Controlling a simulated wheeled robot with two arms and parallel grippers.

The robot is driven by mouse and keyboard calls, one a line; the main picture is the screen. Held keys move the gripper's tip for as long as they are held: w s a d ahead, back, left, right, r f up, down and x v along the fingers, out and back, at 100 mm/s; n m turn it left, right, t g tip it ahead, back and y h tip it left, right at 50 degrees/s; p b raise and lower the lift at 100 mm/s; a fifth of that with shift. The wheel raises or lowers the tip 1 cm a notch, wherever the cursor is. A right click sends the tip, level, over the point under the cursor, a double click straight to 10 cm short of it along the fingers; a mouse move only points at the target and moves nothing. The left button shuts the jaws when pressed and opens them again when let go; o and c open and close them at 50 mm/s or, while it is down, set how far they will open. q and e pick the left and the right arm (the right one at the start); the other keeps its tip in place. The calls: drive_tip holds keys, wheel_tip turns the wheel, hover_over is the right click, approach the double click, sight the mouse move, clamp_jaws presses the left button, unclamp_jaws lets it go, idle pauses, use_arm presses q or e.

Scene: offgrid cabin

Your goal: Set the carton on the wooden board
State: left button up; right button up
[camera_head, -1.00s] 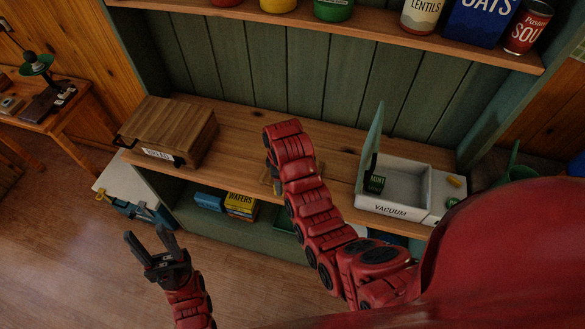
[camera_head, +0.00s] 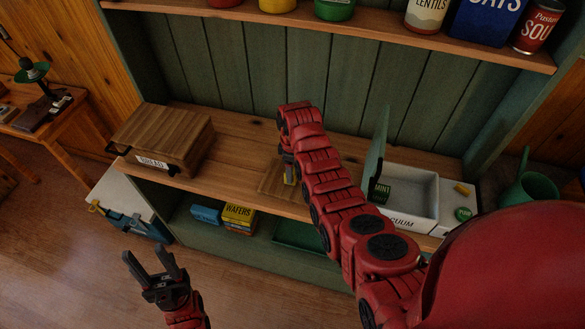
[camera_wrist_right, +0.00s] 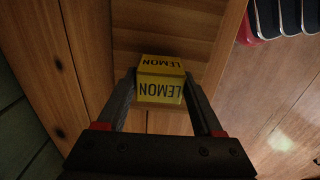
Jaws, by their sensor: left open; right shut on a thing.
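The yellow carton marked LEMON (camera_wrist_right: 160,90) is between the two fingers of my right gripper (camera_wrist_right: 163,100) in the right wrist view. The wooden board (camera_head: 272,186) lies on the counter, partly hidden by my right arm. The carton is over or at the board's right part; I cannot tell if it touches. My left gripper (camera_head: 152,265) is open and empty, over the floor in front of the cabinet.
A wooden bread box (camera_head: 165,140) stands on the counter to the left. An open vacuum box (camera_head: 413,205) with a green MINT packet (camera_head: 381,190) stands to the right. Below are a yellow WAFERS box (camera_head: 239,217) and a blue box (camera_head: 206,214). An upper shelf (camera_head: 370,28) holds cans.

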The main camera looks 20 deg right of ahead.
drive_tip(key=shift+f, duration=0.4)
drive_tip(key=shift+f, duration=0.1)
drive_tip(key=o, duration=1.4)
drive_tip(key=shift+c, duration=0.2)
